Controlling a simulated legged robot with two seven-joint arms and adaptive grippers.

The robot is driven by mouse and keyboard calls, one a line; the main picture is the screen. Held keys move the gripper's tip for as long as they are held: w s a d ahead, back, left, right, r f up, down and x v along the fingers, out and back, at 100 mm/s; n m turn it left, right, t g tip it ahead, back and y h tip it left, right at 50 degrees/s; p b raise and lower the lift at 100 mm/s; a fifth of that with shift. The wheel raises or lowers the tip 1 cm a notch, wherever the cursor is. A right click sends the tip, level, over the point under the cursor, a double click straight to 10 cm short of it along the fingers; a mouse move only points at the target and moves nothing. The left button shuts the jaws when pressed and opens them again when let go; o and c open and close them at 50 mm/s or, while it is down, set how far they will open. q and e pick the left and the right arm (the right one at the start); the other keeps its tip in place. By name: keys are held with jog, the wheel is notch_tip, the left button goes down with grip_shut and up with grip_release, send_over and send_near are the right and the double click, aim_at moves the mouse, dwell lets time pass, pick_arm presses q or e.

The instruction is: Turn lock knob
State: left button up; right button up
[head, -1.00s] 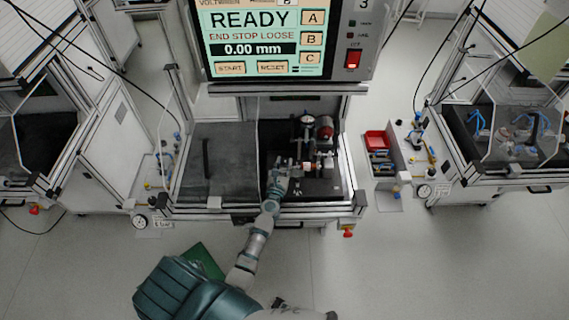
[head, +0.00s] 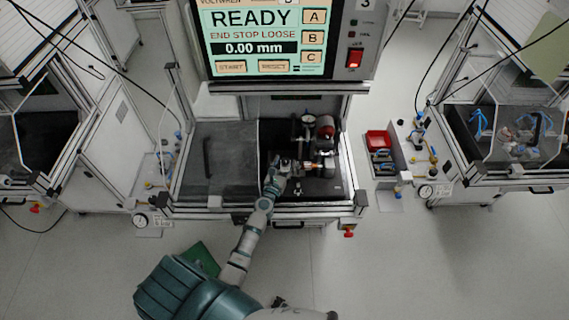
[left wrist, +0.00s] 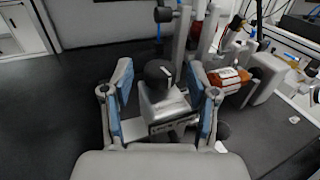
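A black round knob (left wrist: 159,72) tops a grey block (left wrist: 168,108) in the left wrist view. In the head view my left gripper (head: 279,166) is at the front left of the black test fixture (head: 318,186), and the knob is too small to make out. My right gripper is not in view.
A dial gauge (head: 308,119) and a red-ended cylinder (head: 325,128) stand behind the gripper. The screen (head: 262,38) reads READY, END STOP LOOSE, 0.00 mm. A grey panel (head: 222,165) lies left of the fixture. A red bin (head: 378,139) is at the right.

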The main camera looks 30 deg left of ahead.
pick_arm(q)
jog(key=shift+s, duration=0.3)
jog(key=s, duration=0.3)
jog(key=s+d, duration=0.1)
jog(key=s, duration=0.2)
jog(key=shift+s+d, duration=0.2)
jog(key=shift+s, duration=0.2)
jog(key=shift+w, duration=0.15)
